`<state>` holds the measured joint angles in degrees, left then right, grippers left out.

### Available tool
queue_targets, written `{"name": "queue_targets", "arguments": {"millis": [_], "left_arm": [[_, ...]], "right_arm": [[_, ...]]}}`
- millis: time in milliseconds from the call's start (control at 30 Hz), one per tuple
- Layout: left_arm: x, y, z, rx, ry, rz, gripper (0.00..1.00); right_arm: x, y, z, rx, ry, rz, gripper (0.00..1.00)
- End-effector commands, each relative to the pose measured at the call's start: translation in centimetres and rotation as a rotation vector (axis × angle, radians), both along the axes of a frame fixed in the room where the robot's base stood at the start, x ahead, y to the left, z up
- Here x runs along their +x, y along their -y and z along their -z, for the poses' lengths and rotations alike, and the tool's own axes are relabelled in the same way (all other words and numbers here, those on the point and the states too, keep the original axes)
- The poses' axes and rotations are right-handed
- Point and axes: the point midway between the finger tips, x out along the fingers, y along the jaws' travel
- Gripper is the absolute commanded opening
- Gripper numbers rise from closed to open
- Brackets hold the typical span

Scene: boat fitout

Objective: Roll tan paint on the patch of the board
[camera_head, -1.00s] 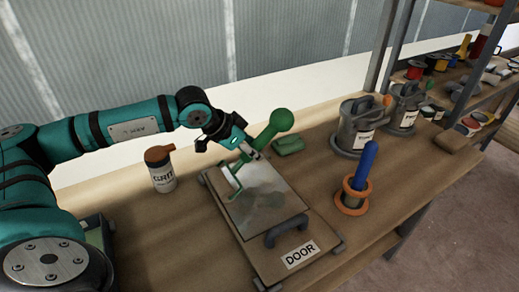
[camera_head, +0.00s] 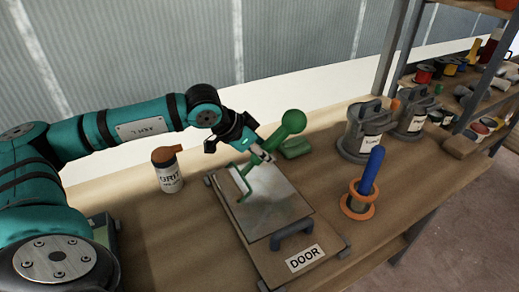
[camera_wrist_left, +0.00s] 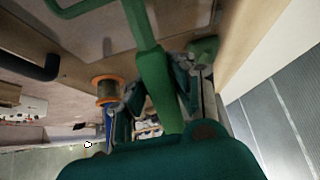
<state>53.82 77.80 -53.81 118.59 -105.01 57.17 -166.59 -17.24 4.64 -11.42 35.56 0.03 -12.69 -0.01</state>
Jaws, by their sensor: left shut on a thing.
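My left gripper (camera_head: 262,155) is shut on the green handle of a paint roller (camera_head: 293,122). In the left wrist view, the handle (camera_wrist_left: 155,80) runs between the two fingers and on to the thin green frame. The frame end of the roller is over the upper left of a pale grey patch (camera_head: 278,205) on the board (camera_head: 268,262), which is labelled DOOR. I cannot tell whether the roller touches the patch. No tan colour shows clearly on it. My right gripper is not in view.
The board has a dark handle (camera_head: 292,237) and corner clamps. A GRIT bottle (camera_head: 168,172) stands left. A green block (camera_head: 296,148) lies behind. A blue-handled tool in an orange-rimmed holder (camera_head: 362,190) and labelled grey cans (camera_head: 365,132) stand right. The front right bench is clear.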

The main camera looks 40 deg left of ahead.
Motion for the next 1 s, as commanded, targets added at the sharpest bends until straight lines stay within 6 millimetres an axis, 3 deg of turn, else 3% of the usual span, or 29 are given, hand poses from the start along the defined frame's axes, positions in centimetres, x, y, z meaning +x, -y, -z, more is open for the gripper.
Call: {"name": "queue_targets", "arguments": {"millis": [500, 1000], "left_arm": [[-2.8, 5.6, 0.2, -0.002, 0.002, 0.003, 0.00], [-3.2, 6.2, 0.0, 0.000, 0.003, -0.001, 0.00]], "right_arm": [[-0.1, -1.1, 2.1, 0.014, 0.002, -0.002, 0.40], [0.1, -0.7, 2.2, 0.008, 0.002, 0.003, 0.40]]}}
